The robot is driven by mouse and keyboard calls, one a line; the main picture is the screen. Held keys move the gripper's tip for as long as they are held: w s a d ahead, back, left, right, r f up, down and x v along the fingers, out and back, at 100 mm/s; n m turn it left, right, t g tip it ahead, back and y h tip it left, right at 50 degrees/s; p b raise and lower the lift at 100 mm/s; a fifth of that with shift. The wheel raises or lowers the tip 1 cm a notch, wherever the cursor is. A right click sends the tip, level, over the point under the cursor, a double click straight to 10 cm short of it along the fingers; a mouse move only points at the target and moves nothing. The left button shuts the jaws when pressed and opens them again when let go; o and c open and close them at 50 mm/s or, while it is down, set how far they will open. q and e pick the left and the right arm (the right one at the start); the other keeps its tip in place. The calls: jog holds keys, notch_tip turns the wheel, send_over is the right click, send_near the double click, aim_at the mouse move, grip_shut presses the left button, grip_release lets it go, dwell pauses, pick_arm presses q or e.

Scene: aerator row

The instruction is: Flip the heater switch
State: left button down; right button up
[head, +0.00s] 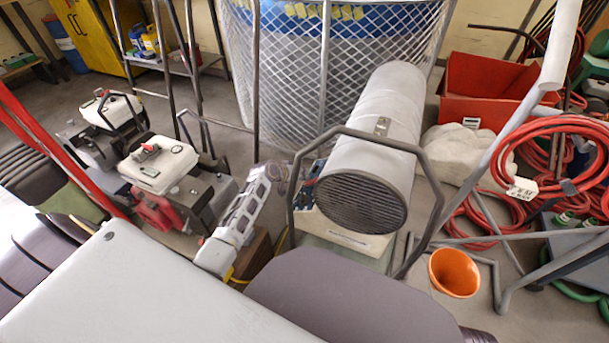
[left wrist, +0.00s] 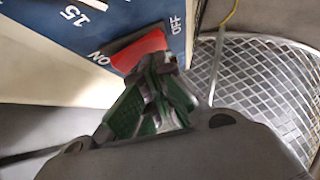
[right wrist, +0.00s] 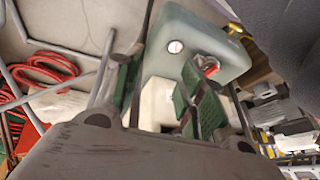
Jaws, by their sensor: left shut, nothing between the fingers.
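The heater (head: 385,115) is a grey cylinder with a dark front grille, on a pale base with a tank below. Its red rocker switch (left wrist: 138,50) shows in the left wrist view on a blue panel (left wrist: 110,25), between the words ON and OFF. My left gripper (left wrist: 162,65) is shut and empty, its tips right at the switch's edge. I cannot tell whether they touch it, or which way it is set. In the head view this gripper (head: 283,178) is left of the heater. My right gripper (right wrist: 160,90) is open, fingers apart in front of a grey-green tank (right wrist: 190,45).
A bent tube frame (head: 432,175) arches around the heater's front. A wire-mesh enclosure (head: 290,70) stands behind. An orange bucket (head: 453,272) and red hoses (head: 535,140) are at the right. Engine-driven machines (head: 160,165) stand at the left.

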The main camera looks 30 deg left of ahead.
pick_arm(q)
jog(key=shift+d, duration=0.1)
jog(key=shift+r+p, duration=0.85)
jog(key=shift+p, duration=0.1)
dwell(0.4)
